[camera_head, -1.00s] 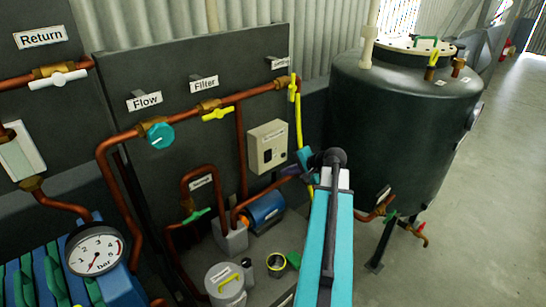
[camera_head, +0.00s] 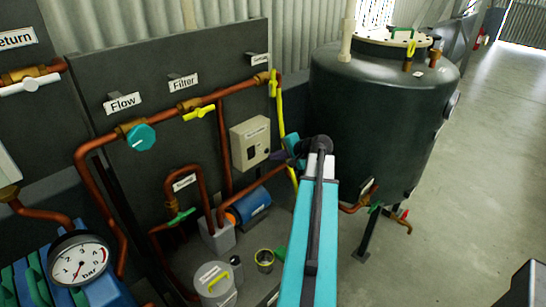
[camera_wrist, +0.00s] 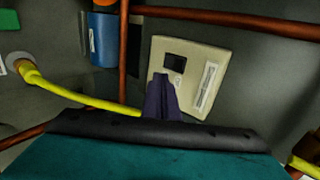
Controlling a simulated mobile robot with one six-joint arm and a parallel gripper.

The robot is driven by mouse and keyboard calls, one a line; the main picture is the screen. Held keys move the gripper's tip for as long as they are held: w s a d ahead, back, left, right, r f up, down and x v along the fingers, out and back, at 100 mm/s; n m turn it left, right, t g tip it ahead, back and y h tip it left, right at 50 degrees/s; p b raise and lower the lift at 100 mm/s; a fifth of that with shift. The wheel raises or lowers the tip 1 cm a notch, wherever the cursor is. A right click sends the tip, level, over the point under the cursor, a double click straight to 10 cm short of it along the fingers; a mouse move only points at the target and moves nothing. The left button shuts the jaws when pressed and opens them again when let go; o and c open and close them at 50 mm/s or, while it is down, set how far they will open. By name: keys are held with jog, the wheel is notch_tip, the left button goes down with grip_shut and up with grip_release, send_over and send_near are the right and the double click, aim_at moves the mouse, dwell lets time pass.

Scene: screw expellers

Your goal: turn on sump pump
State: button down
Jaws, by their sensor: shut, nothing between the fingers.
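A beige control box (camera_head: 262,132) with a dark switch or window (camera_head: 252,153) and a label too small to read is mounted on the grey panel. My gripper (camera_head: 277,155) is shut and empty, just right of the box's lower part. In the wrist view the box (camera_wrist: 215,60) lies ahead, with its black window (camera_wrist: 174,63) and a white label strip (camera_wrist: 207,85). My dark purple fingers (camera_wrist: 160,78) are together and overlap the box's lower left; I cannot tell whether they touch it. A blue pump motor (camera_head: 252,203) sits below the box.
Copper pipes (camera_head: 224,140) and a yellow hose (camera_head: 282,120) run close around the box. A dark tank (camera_head: 375,120) stands to the right. Valves labelled Flow (camera_head: 140,137) and Filter (camera_head: 199,112) are at left. Open floor (camera_head: 470,190) lies at right.

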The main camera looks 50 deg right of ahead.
jog(key=p, duration=0.3)
send_near(252, 156)
jog(key=s+f+x, duration=0.1)
jog(key=x, duration=0.3)
jog(key=shift+w+d+f+p, duration=0.1)
jog(key=shift+w+p, duration=0.15)
jog(key=shift+w, duration=0.4)
jog(key=shift+w+d+f+p, duration=0.1)
jog(key=shift+w+p, duration=0.15)
jog(key=shift+w, duration=0.35)
jog(key=shift+w+a+f, duration=0.1)
jog(key=shift+w+a, duration=0.05)
